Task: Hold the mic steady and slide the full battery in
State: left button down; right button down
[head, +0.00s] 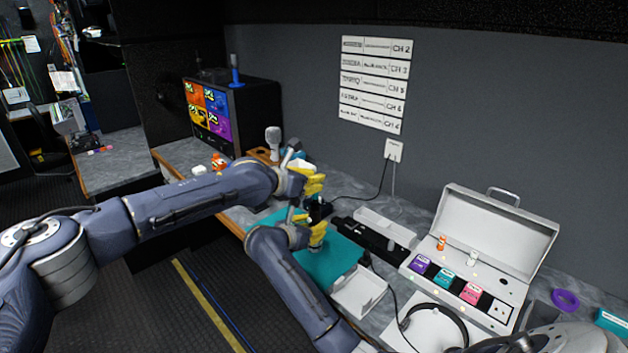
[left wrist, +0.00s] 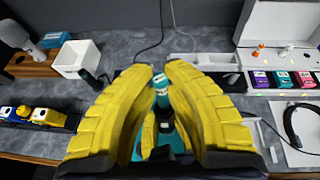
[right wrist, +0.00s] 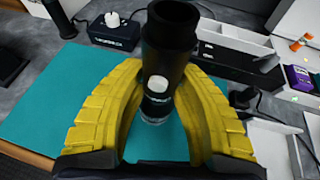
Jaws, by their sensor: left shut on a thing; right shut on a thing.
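My left gripper (head: 314,180) is shut on a small teal-and-white battery (left wrist: 161,84), which shows between the yellow fingertips (left wrist: 161,68) in the left wrist view. The mic (right wrist: 165,62) is a black tube with a white button and an open upper end. My right gripper (head: 318,237) is shut around it, with its fingers (right wrist: 150,75) on either side, and holds it roughly upright above the teal mat (right wrist: 50,100). In the head view the left gripper is just above the mic (head: 318,209). The fingers hide most of the battery, and I cannot tell whether it touches the mic.
An open silver case (head: 485,255) with purple, teal and pink blocks stands at the right. A black tray (head: 370,238), a white tray (head: 360,292) and headphones (head: 440,325) lie nearby. A grey-headed microphone (head: 273,138) stands at the back beside the monitor (head: 225,115).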

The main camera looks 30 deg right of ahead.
pick_arm(q)
jog(key=shift+w+r, duration=0.1)
jog(key=shift+f, duration=0.35)
dwell(1.5)
dwell(2.6)
jog(key=shift+s, duration=0.2)
jog(key=s+d+f+m+g, duration=0.2)
jog(key=s+d, duration=0.1)
jog(key=s, duration=0.5)
jog(key=s+d+f+m+g, duration=0.1)
jog(key=s+d+f, duration=0.2)
jog(key=s, duration=0.5)
jog(key=m+g, duration=0.4)
send_over(428, 333)
jog(key=shift+f, duration=6.35)
jog(key=shift+f, duration=0.1)
